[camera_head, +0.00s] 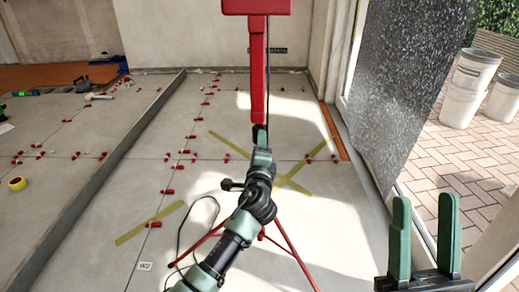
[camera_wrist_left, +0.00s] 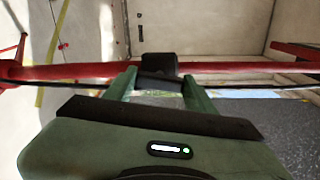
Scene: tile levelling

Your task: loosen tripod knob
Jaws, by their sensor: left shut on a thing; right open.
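The red tripod (camera_head: 259,75) stands upright in the middle of the head view, with its red box-shaped head at the top edge and thin splayed legs below. My left gripper (camera_head: 261,135) reaches up to the column from below. In the left wrist view the red column (camera_wrist_left: 90,71) runs across the picture, and the black knob (camera_wrist_left: 158,62) sits on it between the green fingertips of my left gripper (camera_wrist_left: 158,80), which are shut on it. In the head view the knob is mostly hidden by the gripper. My right gripper (camera_head: 425,205) is open and empty at the lower right.
The tiled floor (camera_head: 205,135) carries several red levelling clips and yellow strips (camera_head: 150,223). A speckled grey slab (camera_head: 405,85) leans at the right, by the doorway. White buckets (camera_head: 470,85) stand outside on paving. A yellow tape roll (camera_head: 17,184) lies at the left.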

